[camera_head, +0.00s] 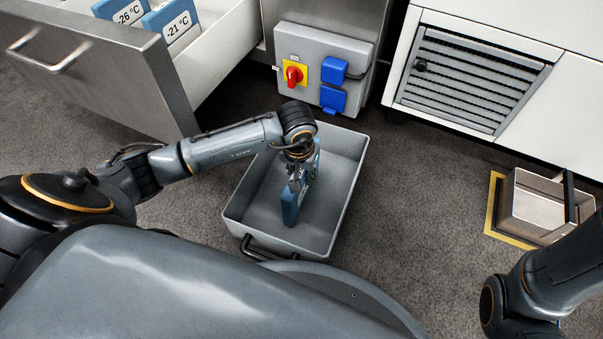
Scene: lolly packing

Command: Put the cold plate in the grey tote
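The grey tote (343,172) stands on the floor in front of my body. A blue cold plate (292,205) stands on edge within the tote's outline; I cannot tell whether it touches the tote floor. My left gripper (294,183) is at the top of this plate, with its fingers around the plate's upper edge, and looks shut on it. Two other blue cold plates, marked -26 °C (122,10) and -21 °C (170,21), stand in the open drawer. My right arm is at the lower right and its gripper is out of the picture.
The open drawer (110,70) juts out at the upper left. A grey panel with a red switch (293,76) and blue sockets stands behind the tote. A metal box (535,207) sits on a yellow-marked floor square at the right. Floor between tote and box is clear.

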